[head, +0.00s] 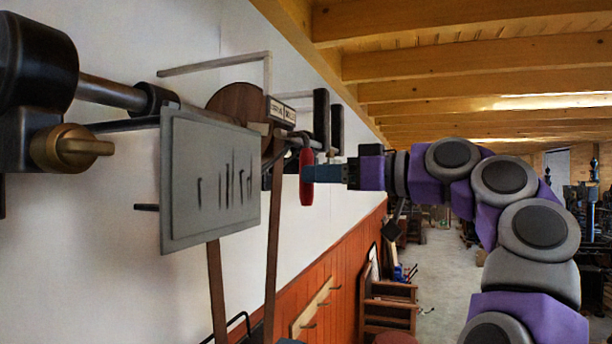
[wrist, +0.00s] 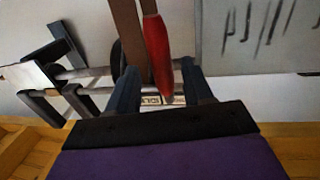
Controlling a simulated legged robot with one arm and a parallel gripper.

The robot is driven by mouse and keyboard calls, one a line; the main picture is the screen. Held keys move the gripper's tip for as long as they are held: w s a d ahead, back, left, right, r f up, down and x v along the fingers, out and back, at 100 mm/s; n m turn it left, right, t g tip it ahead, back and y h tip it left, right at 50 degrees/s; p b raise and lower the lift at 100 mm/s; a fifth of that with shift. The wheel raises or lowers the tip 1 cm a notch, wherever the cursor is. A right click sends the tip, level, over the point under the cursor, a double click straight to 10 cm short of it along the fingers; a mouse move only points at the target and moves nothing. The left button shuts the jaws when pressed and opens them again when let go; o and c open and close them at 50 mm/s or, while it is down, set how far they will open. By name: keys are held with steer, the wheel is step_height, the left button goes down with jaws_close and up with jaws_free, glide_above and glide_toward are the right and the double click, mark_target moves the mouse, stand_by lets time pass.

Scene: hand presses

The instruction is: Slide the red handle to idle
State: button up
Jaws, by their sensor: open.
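The red handle (head: 306,180) hangs upright at the end of a bar beside the grey panel in the head view. In the wrist view the red handle (wrist: 158,55) comes down from the top, its lower end between my spread fingers. My gripper (head: 312,173) reaches in from the right, its tips at the handle. In the wrist view my gripper (wrist: 160,85) is open, with a finger on each side of the handle. I cannot tell whether either finger touches it. A small lettered label (head: 282,112) sits above the handle; its words are too small to read surely.
A grey panel with dark slots (head: 212,183) stands left of the handle. A brass knob (head: 72,148) and black cylinder (head: 38,60) are at far left. A round wooden disc (head: 235,103) and dark upright bars (head: 322,118) are near the handle. Open floor (head: 445,265) lies to the right.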

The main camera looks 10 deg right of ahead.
steer(key=shift+x, duration=1.95)
steer(key=shift+c, duration=0.2)
jaws_close()
